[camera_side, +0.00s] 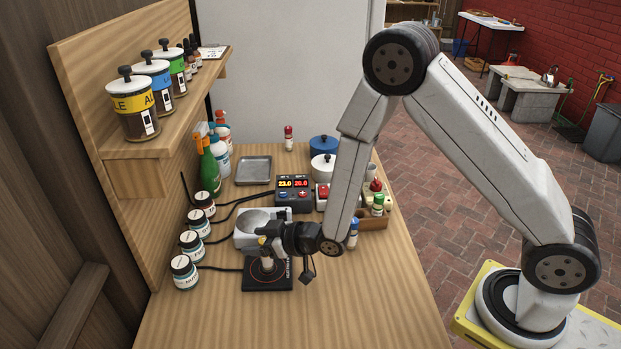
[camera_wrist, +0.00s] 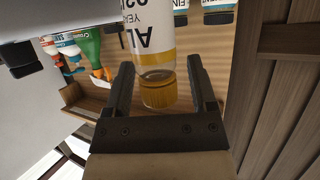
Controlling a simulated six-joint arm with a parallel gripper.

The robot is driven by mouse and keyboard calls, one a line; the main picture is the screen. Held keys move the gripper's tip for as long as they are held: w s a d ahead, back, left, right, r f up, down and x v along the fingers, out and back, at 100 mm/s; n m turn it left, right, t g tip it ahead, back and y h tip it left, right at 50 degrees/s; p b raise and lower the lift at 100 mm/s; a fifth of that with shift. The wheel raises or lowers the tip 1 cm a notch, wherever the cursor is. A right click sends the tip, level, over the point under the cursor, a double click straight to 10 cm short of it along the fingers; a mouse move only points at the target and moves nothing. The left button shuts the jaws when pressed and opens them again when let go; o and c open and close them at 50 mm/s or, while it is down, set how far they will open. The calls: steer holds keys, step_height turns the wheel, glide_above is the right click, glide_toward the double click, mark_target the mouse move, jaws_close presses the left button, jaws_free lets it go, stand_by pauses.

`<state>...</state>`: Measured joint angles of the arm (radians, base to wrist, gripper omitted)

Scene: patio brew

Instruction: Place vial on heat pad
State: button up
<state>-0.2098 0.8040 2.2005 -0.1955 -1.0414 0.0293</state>
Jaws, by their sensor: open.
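The vial (camera_wrist: 155,55) has a yellow cap, a white label with dark print and a pale yellow-brown content. In the wrist view, which is upside down, it stands between the two fingers of my gripper (camera_wrist: 160,72). The fingers are open, with a visible gap on each side near the cap. In the side view my gripper (camera_side: 266,245) is low over the black heat pad (camera_side: 256,284), and the vial shows as a small pale body (camera_side: 267,264) that appears upright on the pad. Its exact contact with the pad is hard to see.
Several white jars with dark lids (camera_side: 184,273) stand along the left wall. A wooden rack (camera_side: 374,221) holds small bottles at right. The front of the table is clear.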

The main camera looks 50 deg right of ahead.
steer(key=shift+r, duration=0.15)
steer(key=v, duration=0.7)
steer(key=shift+s, duration=0.2)
steer(key=shift+d, duration=0.25)
stand_by(0.4)
steer(key=s+d+r+m+g+h, duration=0.4)
steer(key=s+d+g, duration=0.5)
steer(key=s, duration=0.3)
steer(key=shift+d+r+g+h, duration=0.35)
steer(key=shift+d+g+h, duration=0.05)
steer(key=shift+d+h, duration=0.15)
